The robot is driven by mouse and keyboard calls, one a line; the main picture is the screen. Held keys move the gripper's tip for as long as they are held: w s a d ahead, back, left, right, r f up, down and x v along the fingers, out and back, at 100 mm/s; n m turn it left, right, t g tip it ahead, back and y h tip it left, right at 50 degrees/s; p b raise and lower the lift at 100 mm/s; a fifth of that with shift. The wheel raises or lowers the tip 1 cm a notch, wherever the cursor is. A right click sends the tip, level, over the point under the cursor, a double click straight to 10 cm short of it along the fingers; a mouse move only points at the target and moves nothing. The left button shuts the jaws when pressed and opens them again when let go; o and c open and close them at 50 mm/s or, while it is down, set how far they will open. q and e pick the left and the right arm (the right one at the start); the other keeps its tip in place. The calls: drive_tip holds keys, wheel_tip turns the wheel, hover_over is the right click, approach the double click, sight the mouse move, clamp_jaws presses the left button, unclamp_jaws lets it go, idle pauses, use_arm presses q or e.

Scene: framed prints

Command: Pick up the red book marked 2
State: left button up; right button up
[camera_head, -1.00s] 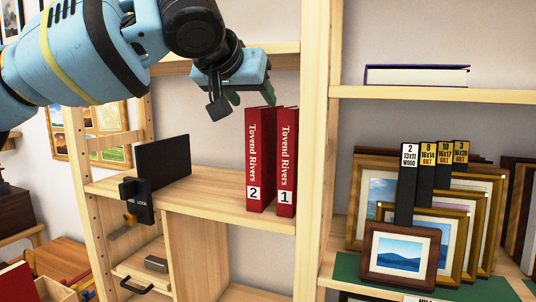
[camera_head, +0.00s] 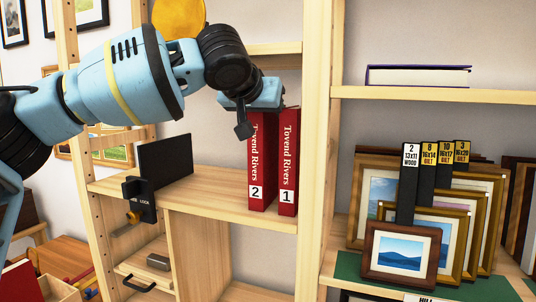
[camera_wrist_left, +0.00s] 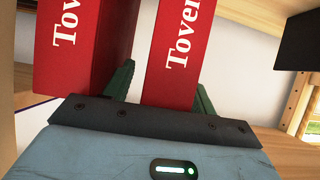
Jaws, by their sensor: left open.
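The red book marked 2 (camera_head: 262,165) stands upright on the wooden shelf, spine outward, reading "Tovend Rivers". Just right of it stands the matching red book marked 1 (camera_head: 288,165). My left gripper (camera_head: 258,108) is at the top of book 2, coming from above. In the left wrist view the green fingers are open, one on each side of the right-hand red book (camera_wrist_left: 184,55), which is book 2 by its place towards the black bookend. One finger is in the gap before the other book (camera_wrist_left: 85,45). Whether they touch is unclear. My right gripper is not in view.
A black bookend (camera_head: 165,165) stands left on the same shelf, with free shelf between it and book 2. A wooden upright (camera_head: 316,150) is close right of book 1. Framed prints (camera_head: 400,250) and a lying book (camera_head: 417,76) occupy the right bay.

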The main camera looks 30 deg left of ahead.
use_arm(q)
clamp_jaws()
idle(0.3)
drive_tip(key=shift+r, duration=0.15)
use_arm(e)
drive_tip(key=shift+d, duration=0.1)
